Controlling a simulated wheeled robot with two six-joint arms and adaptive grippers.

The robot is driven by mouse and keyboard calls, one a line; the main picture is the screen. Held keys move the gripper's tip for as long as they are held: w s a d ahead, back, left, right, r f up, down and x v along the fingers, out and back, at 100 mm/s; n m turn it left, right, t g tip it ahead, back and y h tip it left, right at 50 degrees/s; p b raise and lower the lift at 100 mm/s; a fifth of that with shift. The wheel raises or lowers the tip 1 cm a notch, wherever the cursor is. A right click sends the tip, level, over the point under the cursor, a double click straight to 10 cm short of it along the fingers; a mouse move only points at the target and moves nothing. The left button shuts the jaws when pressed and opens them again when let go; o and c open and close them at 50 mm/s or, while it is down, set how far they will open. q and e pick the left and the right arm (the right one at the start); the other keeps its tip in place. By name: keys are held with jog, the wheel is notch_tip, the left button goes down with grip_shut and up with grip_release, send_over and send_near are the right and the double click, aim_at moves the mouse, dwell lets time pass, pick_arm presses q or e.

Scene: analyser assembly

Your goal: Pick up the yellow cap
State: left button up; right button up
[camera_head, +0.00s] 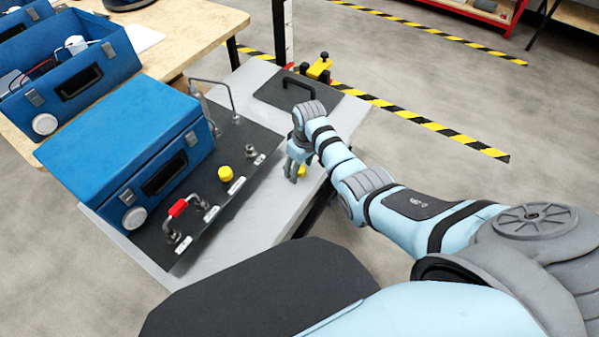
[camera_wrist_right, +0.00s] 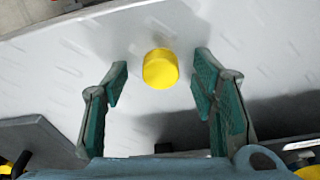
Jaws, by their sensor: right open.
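A yellow cap (camera_head: 302,172) sits on the grey table top (camera_head: 262,232), right by my right gripper, which partly hides it. In the right wrist view the same yellow cap (camera_wrist_right: 160,69) shows between and just beyond the fingertips, with a gap on both sides. My right gripper (camera_head: 293,172) points down over the table, open and empty. A second yellow cap or knob (camera_head: 224,173) sits on the dark base plate beside the blue case. My left gripper is not in view.
A blue case (camera_head: 110,140) stands on the dark plate (camera_head: 188,250), with a red-gripped handle (camera_head: 178,208) and small fittings (camera_head: 251,151). A dark panel with a handle (camera_head: 328,97) lies at the table's far end. The grey strip around the cap is otherwise clear.

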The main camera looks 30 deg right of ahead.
jog(key=c, duration=0.8)
jog(key=shift+r, duration=0.1)
jog(key=shift+c, duration=0.2)
